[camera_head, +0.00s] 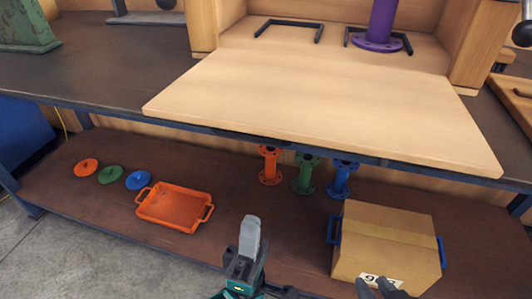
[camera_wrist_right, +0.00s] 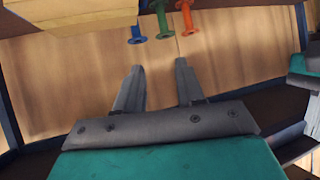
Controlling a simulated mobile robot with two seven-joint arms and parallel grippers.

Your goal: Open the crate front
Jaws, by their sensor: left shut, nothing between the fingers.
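The crate front (camera_head: 310,105) is a pale wooden panel. It lies folded down and about flat, its near edge reaching out past the workbench edge. Behind it the wooden crate (camera_head: 203,25) stands open, with a purple flanged pipe (camera_head: 382,22) upright inside by black brackets (camera_head: 290,27). My left gripper (camera_head: 250,235) is shut and empty, below and in front of the panel, apart from it. My right gripper (camera_head: 376,289) is at the bottom edge, over the front of the cardboard box. In the right wrist view its two fingers (camera_wrist_right: 160,85) are spread with nothing between them.
On the lower shelf (camera_head: 100,212) are an orange tray (camera_head: 172,207), orange, green and blue lids (camera_head: 110,174), and orange, green and blue flanged pipes (camera_head: 304,175). A cardboard box (camera_head: 388,243) with blue handles stands at the right. The dark workbench top (camera_head: 110,60) is clear left of the panel.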

